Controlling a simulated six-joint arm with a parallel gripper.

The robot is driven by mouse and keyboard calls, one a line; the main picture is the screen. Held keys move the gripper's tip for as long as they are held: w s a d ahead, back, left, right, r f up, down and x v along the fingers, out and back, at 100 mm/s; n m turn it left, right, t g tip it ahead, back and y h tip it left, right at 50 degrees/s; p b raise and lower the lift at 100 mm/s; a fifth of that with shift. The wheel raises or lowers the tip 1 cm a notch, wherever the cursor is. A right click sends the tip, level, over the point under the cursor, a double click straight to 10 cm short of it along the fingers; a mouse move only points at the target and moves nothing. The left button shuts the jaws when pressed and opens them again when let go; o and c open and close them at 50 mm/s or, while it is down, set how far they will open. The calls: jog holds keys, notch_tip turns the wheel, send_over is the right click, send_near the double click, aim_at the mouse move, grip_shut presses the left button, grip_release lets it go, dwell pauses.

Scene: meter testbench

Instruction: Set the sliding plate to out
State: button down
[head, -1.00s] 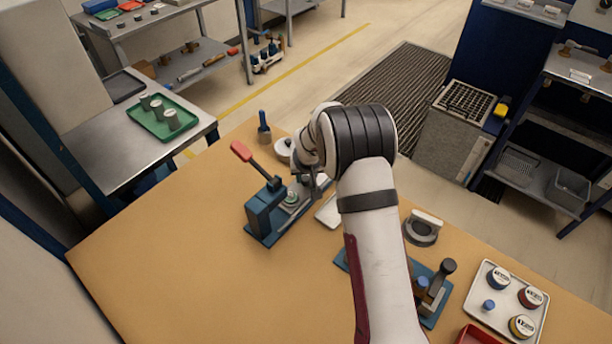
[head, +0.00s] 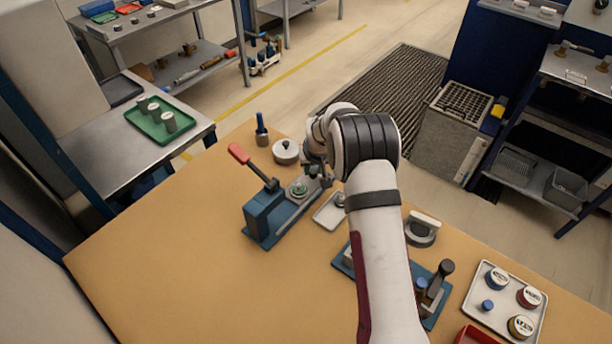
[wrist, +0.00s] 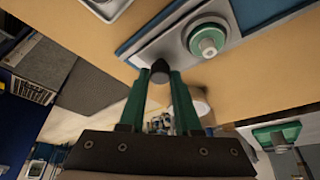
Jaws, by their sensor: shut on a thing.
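The sliding plate (head: 310,192) is a grey metal piece on the blue-based press (head: 264,214), which has a red-handled lever (head: 240,153). A round green-and-grey part (head: 299,188) sits on the plate, clear of the press's blue upright. In the wrist view the plate (wrist: 180,54) shows with the green part (wrist: 208,38) on it and a dark knob (wrist: 160,67) at its near end. My gripper (wrist: 160,78) has its green fingers shut on the knob. In the head view my gripper (head: 321,172) is at the plate's far right end, partly hidden by my wrist.
A small white tray (head: 328,217) lies close to the press's right side. A round pale lidded thing (head: 285,152) and a blue-handled tool (head: 262,132) stand behind it. Another blue-based fixture (head: 432,318) and a tray of tins (head: 505,277) are at right. The table's front left is clear.

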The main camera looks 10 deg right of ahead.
jog(key=shift+w+d, duration=0.25)
jog(key=shift+d, duration=0.05)
jog(key=shift+r, duration=0.1)
jog(key=c, duration=0.6)
grip_release()
jog(key=shift+s, duration=0.1)
jog(key=v, duration=1.5)
jog(key=shift+s+r, duration=0.2)
jog(key=shift+r, duration=0.1)
